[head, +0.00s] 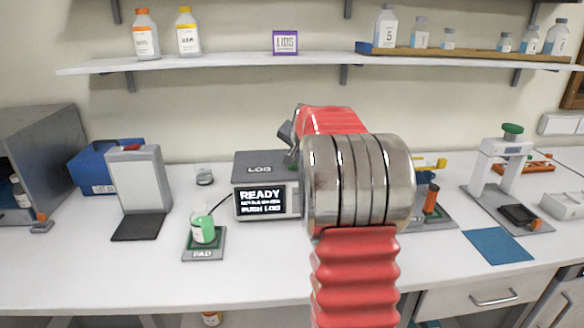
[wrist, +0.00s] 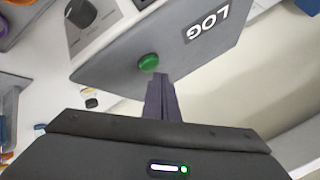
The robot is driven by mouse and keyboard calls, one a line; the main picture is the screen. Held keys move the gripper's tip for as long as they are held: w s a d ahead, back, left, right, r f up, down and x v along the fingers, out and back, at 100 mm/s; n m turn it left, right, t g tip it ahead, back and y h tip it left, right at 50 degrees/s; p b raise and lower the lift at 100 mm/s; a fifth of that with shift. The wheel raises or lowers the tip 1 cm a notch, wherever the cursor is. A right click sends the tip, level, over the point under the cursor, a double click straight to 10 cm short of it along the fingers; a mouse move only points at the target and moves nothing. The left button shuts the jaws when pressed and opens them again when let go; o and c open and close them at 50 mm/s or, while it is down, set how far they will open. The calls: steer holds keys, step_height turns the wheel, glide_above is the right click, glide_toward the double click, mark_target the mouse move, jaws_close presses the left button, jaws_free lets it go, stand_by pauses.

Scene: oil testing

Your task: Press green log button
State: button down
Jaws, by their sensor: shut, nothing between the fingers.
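The grey log box (head: 262,168) stands on the bench in the head view, marked LOG on top. Its screen (head: 261,201) reads READY and PUSH LOG. In the wrist view the green log button (wrist: 149,62) sits on the grey top of the box (wrist: 115,68), near the LOG label (wrist: 209,24). My gripper (wrist: 158,78) is shut and empty, its fingertips close beside the button; I cannot tell whether they touch it.
A white panel stand (head: 139,182) is further left. A shelf (head: 230,59) with bottles runs above.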

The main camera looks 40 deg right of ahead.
mark_target(294, 168)
steer(key=shift+f, duration=0.2)
steer(key=shift+s+f, duration=0.1)
steer(key=shift+f, duration=0.05)
stand_by(0.3)
steer(key=shift+f, duration=0.5)
stand_by(1.1)
steer(key=shift+r, duration=0.9)
steer(key=shift+r, duration=0.1)
steer(key=shift+r, duration=2.4)
